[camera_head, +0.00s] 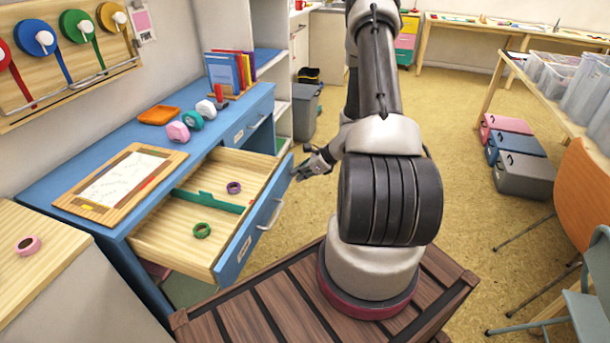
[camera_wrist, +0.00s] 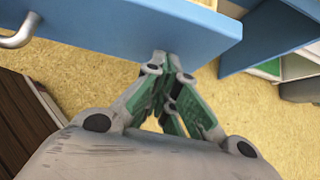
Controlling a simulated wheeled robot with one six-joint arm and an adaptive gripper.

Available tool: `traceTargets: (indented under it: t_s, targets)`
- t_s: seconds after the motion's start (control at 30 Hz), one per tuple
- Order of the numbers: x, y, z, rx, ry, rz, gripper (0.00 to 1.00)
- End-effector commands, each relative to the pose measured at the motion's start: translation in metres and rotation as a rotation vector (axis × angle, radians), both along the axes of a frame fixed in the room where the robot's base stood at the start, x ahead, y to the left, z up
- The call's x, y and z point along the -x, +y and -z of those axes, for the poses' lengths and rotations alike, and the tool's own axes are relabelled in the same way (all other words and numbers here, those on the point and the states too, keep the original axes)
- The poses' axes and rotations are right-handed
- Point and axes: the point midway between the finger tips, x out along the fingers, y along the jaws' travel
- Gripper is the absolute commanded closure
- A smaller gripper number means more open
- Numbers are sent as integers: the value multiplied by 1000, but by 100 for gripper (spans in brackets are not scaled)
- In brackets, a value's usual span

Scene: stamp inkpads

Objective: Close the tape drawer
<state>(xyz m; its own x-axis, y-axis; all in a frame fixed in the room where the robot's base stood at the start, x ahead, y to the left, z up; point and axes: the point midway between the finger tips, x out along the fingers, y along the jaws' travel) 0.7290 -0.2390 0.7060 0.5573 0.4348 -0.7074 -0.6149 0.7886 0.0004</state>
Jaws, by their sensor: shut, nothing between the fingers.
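The tape drawer (camera_head: 160,232) is pulled well out of the blue desk (camera_head: 60,180). It has a blue front panel (camera_head: 240,243) with a metal handle (camera_head: 271,215). Inside lie a green tape roll (camera_head: 202,230) and a purple tape roll (camera_head: 234,187), with a green divider (camera_head: 205,200) across it. My gripper (camera_head: 299,174) is near the far end of the front panel, on its outer side. In the wrist view, my gripper's fingertips (camera_wrist: 166,62) meet at the blue panel's (camera_wrist: 150,25) edge; I cannot tell whether they touch it. The fingers hold nothing.
A closed drawer (camera_head: 245,128) is at the desk's far end. Floor to the right is open up to the storage boxes (camera_head: 520,160).

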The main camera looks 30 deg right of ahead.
Motion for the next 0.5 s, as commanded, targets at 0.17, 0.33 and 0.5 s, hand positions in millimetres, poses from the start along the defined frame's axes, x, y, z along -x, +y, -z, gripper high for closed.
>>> traceTargets:
  t_s: [0.17, 0.33, 0.5]
  targets:
    - [0, 0, 0, 0, 0, 0, 100]
    - [-1, 1, 0, 1, 0, -1, 100]
    - [-11, 9, 0, 1, 0, -2, 100]
